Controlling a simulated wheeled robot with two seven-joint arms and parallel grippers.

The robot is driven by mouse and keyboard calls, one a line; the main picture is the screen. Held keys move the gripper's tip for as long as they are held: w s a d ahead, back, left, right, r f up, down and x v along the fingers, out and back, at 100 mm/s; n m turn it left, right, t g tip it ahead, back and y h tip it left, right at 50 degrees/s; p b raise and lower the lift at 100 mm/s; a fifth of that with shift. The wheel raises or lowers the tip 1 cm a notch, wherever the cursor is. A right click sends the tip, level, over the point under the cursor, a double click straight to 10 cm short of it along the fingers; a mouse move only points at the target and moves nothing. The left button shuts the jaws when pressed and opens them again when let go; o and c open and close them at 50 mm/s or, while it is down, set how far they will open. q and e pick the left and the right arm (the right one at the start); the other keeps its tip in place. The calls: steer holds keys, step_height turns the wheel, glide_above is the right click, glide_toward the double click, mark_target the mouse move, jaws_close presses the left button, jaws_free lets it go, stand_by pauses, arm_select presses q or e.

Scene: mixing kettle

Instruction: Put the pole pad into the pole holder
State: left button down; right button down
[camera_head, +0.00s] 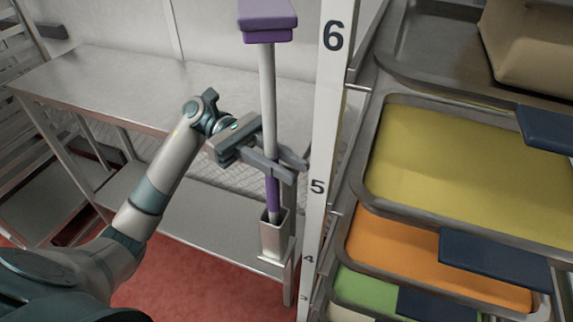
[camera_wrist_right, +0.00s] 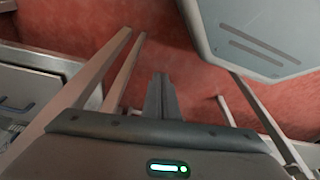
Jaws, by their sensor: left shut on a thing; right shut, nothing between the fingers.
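The pole pad (camera_head: 267,95) stands upright in the head view, with a purple pad on top, a pale shaft and a purple lower sleeve. My left gripper (camera_head: 274,166) is shut around the shaft just above this sleeve. The pole holder (camera_head: 276,240) is a metal square cup at the table's front right corner. The pole's lower end is at the holder's mouth and appears to be inside its rim; how deep it sits is hidden. My right gripper (camera_wrist_right: 161,97) is shut and empty in the right wrist view, above the red floor.
A metal table (camera_head: 110,85) with a lower shelf stands behind my left arm. A white numbered post (camera_head: 325,120) and a rack of trays with yellow (camera_head: 450,165), orange (camera_head: 410,255) and green contents stand close right of the pole.

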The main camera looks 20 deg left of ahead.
arm_select(q)
steer(key=shift+f, duration=0.1)
stand_by(0.3)
steer(key=c, duration=1)
jaws_free()
steer(key=shift+b, duration=0.3)
steer(key=b+v, duration=0.5)
steer(key=v, duration=0.1)
steer(key=shift+a, duration=0.4)
